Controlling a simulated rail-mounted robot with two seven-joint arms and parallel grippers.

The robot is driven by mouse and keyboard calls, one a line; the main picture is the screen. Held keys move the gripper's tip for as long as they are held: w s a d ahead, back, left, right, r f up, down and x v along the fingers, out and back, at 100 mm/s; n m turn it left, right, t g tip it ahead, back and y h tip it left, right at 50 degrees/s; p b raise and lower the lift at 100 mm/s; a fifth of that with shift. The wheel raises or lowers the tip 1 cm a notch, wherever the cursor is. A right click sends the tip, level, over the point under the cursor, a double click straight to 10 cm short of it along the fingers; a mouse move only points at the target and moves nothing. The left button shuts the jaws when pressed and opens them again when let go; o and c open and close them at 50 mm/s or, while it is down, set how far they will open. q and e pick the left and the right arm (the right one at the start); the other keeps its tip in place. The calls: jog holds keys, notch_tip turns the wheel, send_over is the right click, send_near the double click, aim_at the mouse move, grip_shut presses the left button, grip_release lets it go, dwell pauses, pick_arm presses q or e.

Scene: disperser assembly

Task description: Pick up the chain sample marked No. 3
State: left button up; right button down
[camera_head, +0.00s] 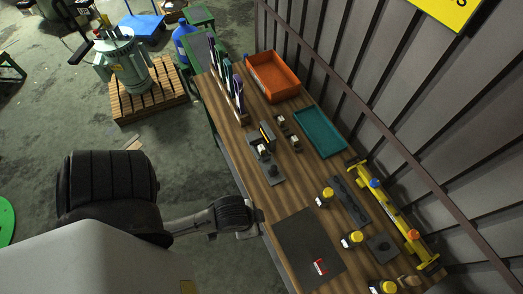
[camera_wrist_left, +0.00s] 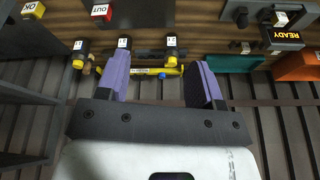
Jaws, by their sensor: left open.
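Three chain samples with yellow ends and small white tags stand along the bench in the head view: a far one (camera_head: 327,194), a middle one (camera_head: 354,238) and a near one (camera_head: 387,287). The tag numbers are too small to read surely, so I cannot tell which is No. 3. In the left wrist view, tagged samples show at the left (camera_wrist_left: 79,60) and right (camera_wrist_left: 172,61), with another tag between them, partly beside a finger. My left gripper (camera_wrist_left: 161,82) is open and empty, with purple finger pads. In the head view it (camera_head: 250,226) is at the bench's front edge, apart from the samples.
A dark mat (camera_head: 300,240) with a red tag (camera_head: 319,267) lies on the wooden bench. A yellow level-like tool (camera_head: 395,213) lies along the back. A teal tray (camera_head: 320,132), an orange bin (camera_head: 272,77) and dark fixtures (camera_head: 268,172) stand farther along. A metal wall rises behind.

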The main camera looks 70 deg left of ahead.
pick_arm(q)
jog(key=shift+o, duration=0.7)
jog(key=shift+d, duration=0.2)
